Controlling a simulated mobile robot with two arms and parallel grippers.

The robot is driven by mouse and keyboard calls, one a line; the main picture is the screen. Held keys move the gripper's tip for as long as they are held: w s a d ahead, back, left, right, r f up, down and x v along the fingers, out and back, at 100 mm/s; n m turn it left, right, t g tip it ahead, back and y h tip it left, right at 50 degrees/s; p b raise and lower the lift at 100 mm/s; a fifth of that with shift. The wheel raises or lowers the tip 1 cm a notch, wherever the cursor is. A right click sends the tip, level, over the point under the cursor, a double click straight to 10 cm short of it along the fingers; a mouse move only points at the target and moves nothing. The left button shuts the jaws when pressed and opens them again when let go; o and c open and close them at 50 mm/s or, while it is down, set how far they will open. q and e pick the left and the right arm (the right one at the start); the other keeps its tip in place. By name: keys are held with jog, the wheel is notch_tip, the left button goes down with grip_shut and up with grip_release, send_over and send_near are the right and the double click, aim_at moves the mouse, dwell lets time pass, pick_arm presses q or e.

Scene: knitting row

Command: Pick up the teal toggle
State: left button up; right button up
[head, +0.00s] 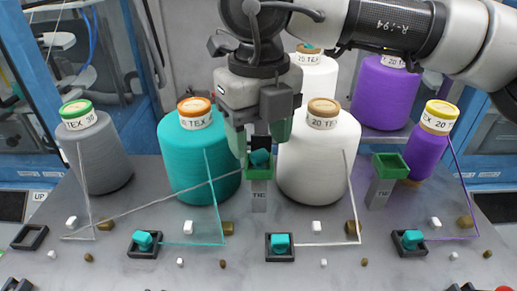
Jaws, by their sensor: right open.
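A teal toggle (260,157) sits at the green-rimmed holder (258,174) on top of a short grey post at the centre. My right gripper (259,142) points down over this holder, its jaws open on either side of the toggle. I cannot tell whether the fingers touch it. Other teal toggles sit in black square sockets along the front: one at left (143,240), one at centre (280,242) and one at right (411,239). The black socket at far left (30,237) is empty. My left gripper is not in view.
Yarn cones stand behind: grey (95,155), teal (190,150), white (320,155) and purple (425,150). The teal and white cones flank my right gripper closely. An empty green holder (390,166) stands on a post at right. Thread lines cross the grey tabletop (330,270).

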jog(key=shift+f, duration=1.2)
jog(key=c, duration=0.8)
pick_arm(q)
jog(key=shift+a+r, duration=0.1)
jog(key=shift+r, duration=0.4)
pick_arm(e)
jog(key=shift+c, duration=0.2)
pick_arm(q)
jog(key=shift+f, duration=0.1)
pick_arm(e)
jog(key=shift+r, duration=0.1)
jog(key=shift+r, duration=0.25)
jog(key=r+b, duration=0.2)
jog(key=r, duration=0.1)
jog(key=shift+s+d+r, duration=0.1)
jog(key=shift+d+r, duration=0.2)
jog(key=shift+d, duration=0.1)
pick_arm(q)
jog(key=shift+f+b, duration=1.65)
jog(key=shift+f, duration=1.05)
pick_arm(e)
jog(key=s+d+r, duration=0.5)
jog(key=d+r, duration=0.1)
jog(key=d, duration=0.3)
jog(key=shift+d+r, duration=0.3)
jog(key=shift+r, duration=0.05)
jog(key=shift+s, duration=0.1)
